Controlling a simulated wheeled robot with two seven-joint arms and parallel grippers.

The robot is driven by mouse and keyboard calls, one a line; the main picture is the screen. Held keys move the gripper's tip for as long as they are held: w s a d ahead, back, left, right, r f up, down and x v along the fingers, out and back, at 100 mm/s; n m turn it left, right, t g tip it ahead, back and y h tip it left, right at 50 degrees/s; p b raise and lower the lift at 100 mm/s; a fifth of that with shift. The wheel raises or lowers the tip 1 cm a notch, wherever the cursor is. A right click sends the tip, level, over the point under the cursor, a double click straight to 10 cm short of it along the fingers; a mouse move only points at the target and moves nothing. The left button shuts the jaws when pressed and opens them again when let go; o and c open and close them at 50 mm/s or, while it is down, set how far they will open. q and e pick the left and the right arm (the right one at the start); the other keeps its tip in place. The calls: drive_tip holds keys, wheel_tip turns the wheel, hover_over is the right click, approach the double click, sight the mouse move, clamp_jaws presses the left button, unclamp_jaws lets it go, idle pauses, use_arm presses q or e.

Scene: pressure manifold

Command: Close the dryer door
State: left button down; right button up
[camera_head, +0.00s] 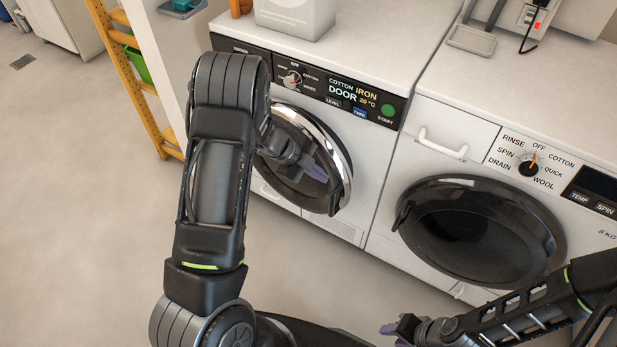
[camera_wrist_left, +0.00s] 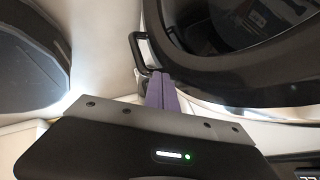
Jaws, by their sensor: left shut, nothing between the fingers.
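The dryer is the left white machine; its round door (camera_head: 335,150) has dark glass and a chrome rim. I cannot tell whether the door is flush with the body or slightly ajar. The door also fills the upper right of the left wrist view (camera_wrist_left: 215,75), with its black handle (camera_wrist_left: 140,52) at the rim. My left gripper (camera_head: 320,172) is in front of the door; its purple fingers (camera_wrist_left: 161,92) are together and empty, close by the handle. Contact is unclear. My right gripper (camera_head: 390,328) is low, in front of the machines; its finger gap is not clear.
A washing machine (camera_head: 408,160) with a dark round door (camera_head: 475,225) stands right of the dryer. A white container (camera_head: 295,15) sits on the dryer top. A yellow shelf rack (camera_head: 125,40) stands left. The dryer's display reads "DOOR". Floor in front is clear.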

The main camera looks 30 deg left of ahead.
sight(333, 164)
use_arm(q)
drive_tip(key=shift+w+d, duration=0.25)
drive_tip(key=shift+w, duration=0.45)
drive_tip(key=shift+r, duration=0.1)
drive_tip(key=shift+w, duration=0.15)
drive_tip(key=shift+n+t+y, duration=0.3)
drive_tip(key=shift+n, duration=0.4)
drive_tip(key=w+p, duration=0.1)
drive_tip(key=w, duration=0.1)
drive_tip(key=w+d+p, duration=0.1)
drive_tip(key=w+p, duration=0.1)
drive_tip(key=shift+r, duration=0.15)
drive_tip(key=shift+f+b, duration=0.2)
drive_tip(key=shift+b, duration=0.15)
drive_tip(key=shift+s, duration=0.1)
drive_tip(key=shift+s, duration=0.1)
